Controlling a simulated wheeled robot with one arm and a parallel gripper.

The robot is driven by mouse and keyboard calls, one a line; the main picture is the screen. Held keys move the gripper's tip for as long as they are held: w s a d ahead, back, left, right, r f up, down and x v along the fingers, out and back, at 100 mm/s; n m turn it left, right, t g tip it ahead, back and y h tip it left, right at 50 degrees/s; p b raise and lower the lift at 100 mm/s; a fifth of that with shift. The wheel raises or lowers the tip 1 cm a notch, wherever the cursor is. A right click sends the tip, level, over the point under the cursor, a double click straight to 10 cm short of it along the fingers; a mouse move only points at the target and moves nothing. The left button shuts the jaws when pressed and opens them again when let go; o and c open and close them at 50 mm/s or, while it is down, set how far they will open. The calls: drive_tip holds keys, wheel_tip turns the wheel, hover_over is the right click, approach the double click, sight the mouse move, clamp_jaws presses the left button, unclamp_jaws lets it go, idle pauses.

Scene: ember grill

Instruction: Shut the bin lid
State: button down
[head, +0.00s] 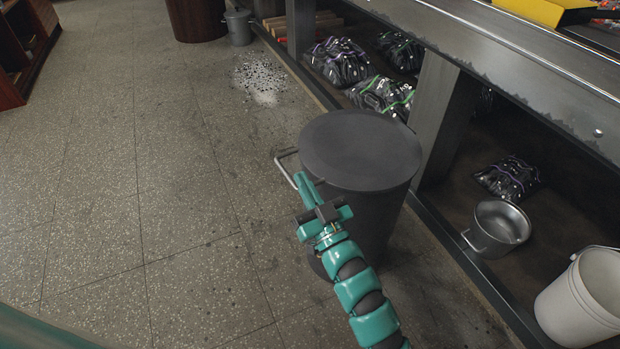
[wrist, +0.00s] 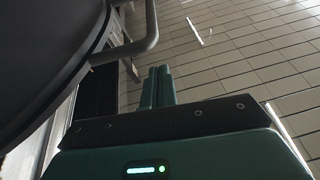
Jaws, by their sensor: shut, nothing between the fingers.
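The bin (head: 368,215) is a dark grey cylinder standing on the floor in the middle of the head view. Its round lid (head: 360,148) lies flat across the top. A metal bar handle (head: 288,167) sticks out from its left side. My gripper (head: 300,178) is shut and empty, at the bin's left side close to the handle; whether it touches cannot be told. In the wrist view the gripper's fingers (wrist: 158,85) are together, just below the handle (wrist: 135,48). The dark underside of the bin's rim or lid (wrist: 50,60) fills the upper left.
A counter with open shelves (head: 440,110) stands close on the bin's right, holding charcoal bags (head: 385,95), a metal pot (head: 497,228) and a white bucket (head: 585,300). Pale debris (head: 260,78) lies on the floor behind. The floor on the left is clear.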

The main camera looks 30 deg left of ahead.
wheel_tip(320, 180, down, 4)
drive_tip(key=shift+s+r+n+g+b, duration=0.15)
drive_tip(key=shift+n+g+b, duration=0.25)
drive_tip(key=shift+n+b, duration=0.45)
